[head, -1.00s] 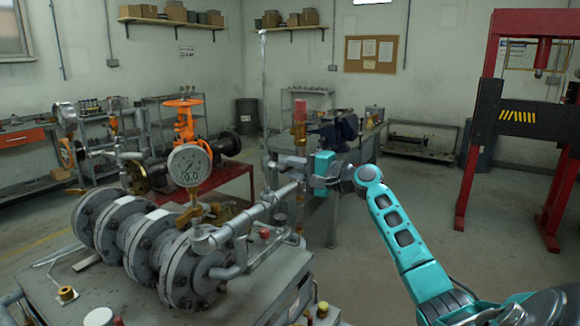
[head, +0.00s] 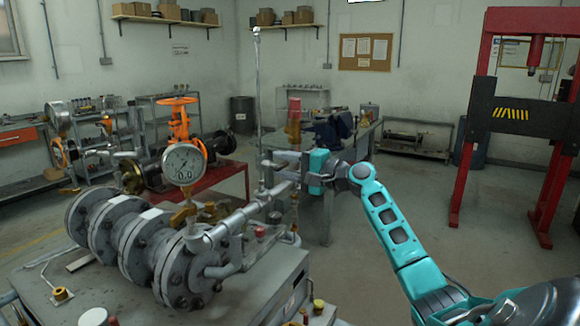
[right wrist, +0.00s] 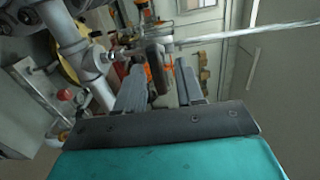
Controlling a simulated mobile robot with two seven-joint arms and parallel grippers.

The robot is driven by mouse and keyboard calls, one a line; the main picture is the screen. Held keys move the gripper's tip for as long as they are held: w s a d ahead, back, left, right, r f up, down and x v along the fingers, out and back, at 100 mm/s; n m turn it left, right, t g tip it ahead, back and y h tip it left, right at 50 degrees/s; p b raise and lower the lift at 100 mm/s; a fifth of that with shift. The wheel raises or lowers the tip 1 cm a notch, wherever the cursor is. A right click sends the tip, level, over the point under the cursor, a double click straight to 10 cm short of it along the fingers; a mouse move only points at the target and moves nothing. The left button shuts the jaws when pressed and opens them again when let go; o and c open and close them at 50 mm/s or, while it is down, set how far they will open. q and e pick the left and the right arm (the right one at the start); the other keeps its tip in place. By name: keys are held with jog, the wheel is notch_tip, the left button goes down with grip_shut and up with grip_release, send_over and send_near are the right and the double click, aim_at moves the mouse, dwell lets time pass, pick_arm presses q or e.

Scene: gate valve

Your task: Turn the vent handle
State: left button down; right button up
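My right gripper (head: 279,160) reaches in from the right beside the upright vent piping at the end of the flanged valve assembly (head: 140,245). In the right wrist view the two grey fingers (right wrist: 160,88) are apart. A dark, short bar (right wrist: 156,68), which seems to be the vent handle, shows in the gap between them. I cannot tell whether either finger touches it. In the head view the handle is too small and partly covered by the gripper to make out clearly. My left gripper is not in view.
A round pressure gauge (head: 184,164) stands on the piping left of my right gripper. A thin upright rod (head: 258,100) rises close to the fingers. An orange handwheel valve (head: 180,120) sits on a red stand behind. A red press frame (head: 475,130) stands at right.

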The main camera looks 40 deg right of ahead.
jog(key=b+v, duration=0.2)
jog(key=v, duration=1.1)
jog(key=shift+w, duration=0.1)
jog(key=s+a+f+n+g+h, duration=0.1)
jog(key=a+f+n+g+h, duration=0.15)
jog(key=a+f, duration=0.75)
jog(key=a+f+n+g+h, duration=0.1)
jog(key=a+f+n+g, duration=0.15)
jog(key=f, duration=1.65)
jog(key=s+a+f+n, duration=0.3)
jog(key=s+a+n, duration=0.1)
jog(key=a, duration=0.4)
jog(key=s+a+f+n+g, duration=0.1)
jog(key=s+a+f+n, duration=0.3)
jog(key=a, duration=0.4)
jog(key=s+a+f+n, duration=0.3)
jog(key=s+a+n, duration=0.1)
jog(key=a, duration=0.3)
jog(key=shift+s+a+f+n+g, duration=0.25)
jog(key=shift+s+a+n+g, duration=0.05)
jog(key=shift+s+a, duration=0.1)
